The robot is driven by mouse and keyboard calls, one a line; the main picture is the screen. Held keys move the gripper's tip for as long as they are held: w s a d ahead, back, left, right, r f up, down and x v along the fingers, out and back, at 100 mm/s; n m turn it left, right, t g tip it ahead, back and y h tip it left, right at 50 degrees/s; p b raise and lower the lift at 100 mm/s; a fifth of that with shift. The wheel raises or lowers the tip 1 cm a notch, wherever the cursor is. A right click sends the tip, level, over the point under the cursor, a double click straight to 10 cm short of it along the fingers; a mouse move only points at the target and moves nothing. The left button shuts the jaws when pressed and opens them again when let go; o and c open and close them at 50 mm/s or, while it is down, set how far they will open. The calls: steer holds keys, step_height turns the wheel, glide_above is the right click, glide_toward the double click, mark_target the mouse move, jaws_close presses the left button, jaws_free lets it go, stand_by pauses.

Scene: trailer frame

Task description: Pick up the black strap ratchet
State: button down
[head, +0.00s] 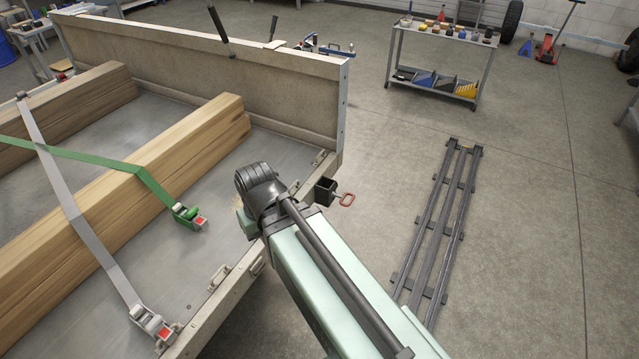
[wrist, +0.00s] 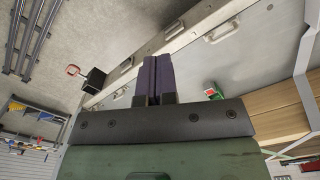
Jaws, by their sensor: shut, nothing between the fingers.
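I cannot make out a black strap ratchet in either view. A green ratchet with a red part (head: 188,215) lies on the grey trailer bed (head: 160,265) on a green strap, and also shows in the wrist view (wrist: 213,91). A grey ratchet with a red part (head: 153,325) sits at the bed's near edge on a grey strap. My gripper (wrist: 155,58) shows in the wrist view with its two dark fingers together, shut and empty. In the head view my arm's end is over the trailer's side edge, and the fingers are hidden behind it.
Wooden beams (head: 150,165) lie across the bed. An upright end wall (head: 210,70) closes its far side. A black socket with a red ring (head: 327,191) sticks out of the edge near my arm. A rack of rails (head: 437,225) lies on the open floor at right.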

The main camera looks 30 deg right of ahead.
steer(key=shift+a, duration=0.2)
steer(key=shift+c, duration=2.1)
jaws_free()
